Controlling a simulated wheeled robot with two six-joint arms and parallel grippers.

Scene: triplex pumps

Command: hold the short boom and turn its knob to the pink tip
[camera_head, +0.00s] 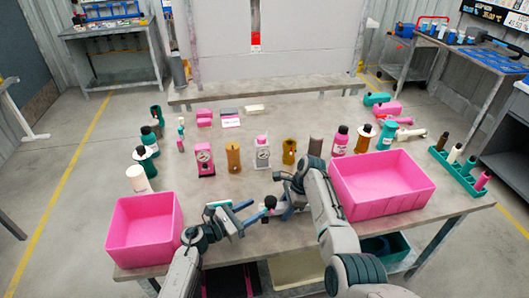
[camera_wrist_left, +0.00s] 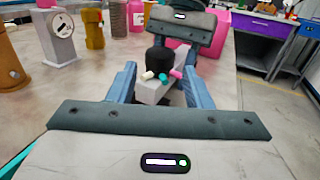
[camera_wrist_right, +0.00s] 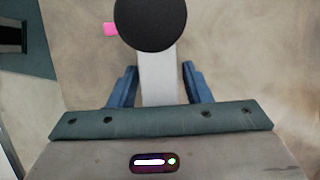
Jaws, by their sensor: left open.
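The short boom is a pale grey bar (camera_wrist_right: 158,78) with a round black knob (camera_wrist_right: 150,22) at its end. In the left wrist view the knob (camera_wrist_left: 160,60) stands above a white tip (camera_wrist_left: 148,74), a teal tip (camera_wrist_left: 162,77) and a pink tip (camera_wrist_left: 176,72). My left gripper (camera_head: 247,212) is open left of the knob (camera_head: 270,202). Its fingers appear on either side of the knob end in its wrist view, with visible gaps.
Pink bins stand at the left (camera_head: 145,225) and right (camera_head: 382,186) of the table (camera_head: 235,250). A row of bottles, cylinders and gauge blocks (camera_head: 205,160) stands behind the grippers. A teal rack (camera_head: 460,180) is at the right edge. The front middle of the table is mostly clear.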

